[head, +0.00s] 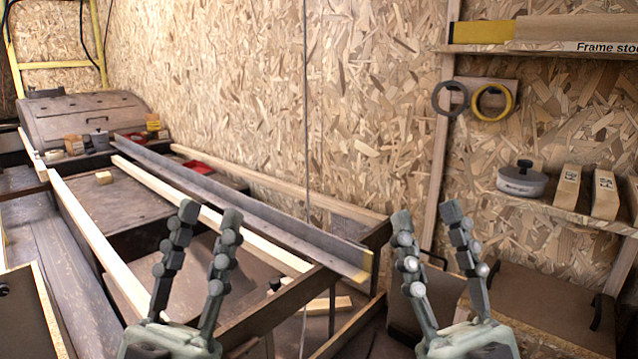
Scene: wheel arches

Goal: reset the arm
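My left gripper (211,213) points upward at the lower middle of the head view. Its two fingers stand apart with nothing between them. My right gripper (427,217) points upward to the right of it, also with its fingers apart and empty. Both are in front of the bench frame, and neither appears to hold anything. The arms behind the grippers are cut off by the lower edge of the picture.
A workbench frame (268,304) carries long pale timber strips (85,228) and a grey metal rail (235,203). A shelf (560,213) at right holds a round grey tin (522,182) and wooden blocks (567,187). Tape rings (492,101) hang on the chipboard wall (370,90).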

